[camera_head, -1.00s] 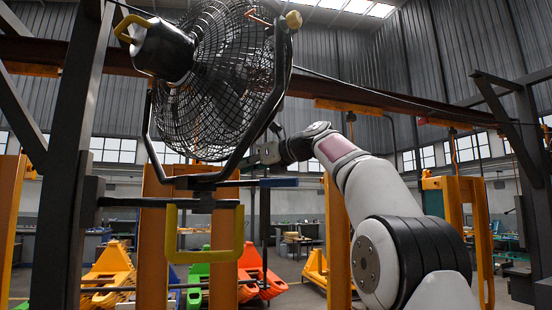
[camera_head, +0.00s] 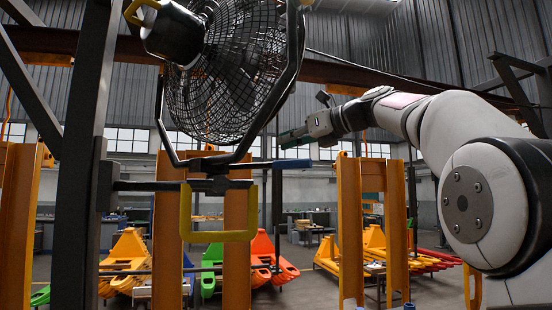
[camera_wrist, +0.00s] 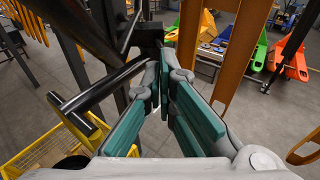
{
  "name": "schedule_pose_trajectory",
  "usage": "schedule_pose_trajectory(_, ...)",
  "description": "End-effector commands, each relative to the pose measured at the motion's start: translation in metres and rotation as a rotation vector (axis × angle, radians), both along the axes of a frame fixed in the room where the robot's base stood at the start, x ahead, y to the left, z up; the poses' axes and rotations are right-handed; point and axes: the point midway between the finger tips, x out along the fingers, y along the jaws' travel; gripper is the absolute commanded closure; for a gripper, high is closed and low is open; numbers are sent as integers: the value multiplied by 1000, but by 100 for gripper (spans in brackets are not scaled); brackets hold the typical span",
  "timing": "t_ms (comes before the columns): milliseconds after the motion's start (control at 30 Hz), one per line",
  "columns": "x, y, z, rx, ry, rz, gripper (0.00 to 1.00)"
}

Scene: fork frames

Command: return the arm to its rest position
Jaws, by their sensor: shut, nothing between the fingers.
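My arm (camera_head: 455,125), white with dark joints, reaches in from the right in the head view. My gripper (camera_head: 290,138) is at its far end, pointing left, just right of the black fan frame in the picture. The head view does not show how far apart they are in depth. In the wrist view my gripper (camera_wrist: 168,68) has its teal-padded fingers together at the tips, with nothing between them. The large caged fan (camera_head: 230,75) hangs in its U-shaped frame on a stand, with a yellow handle (camera_head: 242,236) below.
A dark steel post (camera_head: 82,150) stands left of the fan. Orange uprights (camera_head: 349,230) stand beyond the arm. Pallet jacks (camera_head: 375,248) are parked on the floor behind. In the wrist view a black bar (camera_wrist: 100,85) and a yellow mesh basket (camera_wrist: 45,150) lie close on the left.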

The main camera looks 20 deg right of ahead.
Motion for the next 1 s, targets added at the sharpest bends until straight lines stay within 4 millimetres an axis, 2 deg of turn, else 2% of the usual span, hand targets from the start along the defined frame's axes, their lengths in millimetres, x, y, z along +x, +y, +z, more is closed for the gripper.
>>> schedule_pose_trajectory(267, -3, 2, -2, -18, -2, 2, 100)
schedule_pose_trajectory(367, -10, 14, -14, -115, -14, 11, 100)
schedule_pose_trajectory(433, -21, 26, -31, -242, -29, 26, 100)
schedule_pose_trajectory(600, -65, 54, -92, -659, -86, 119, 100)
schedule_pose_trajectory(767, -116, 67, -151, -1033, -149, 267, 100)
schedule_pose_trajectory(1000, -217, 67, -259, -1596, -290, 647, 100)
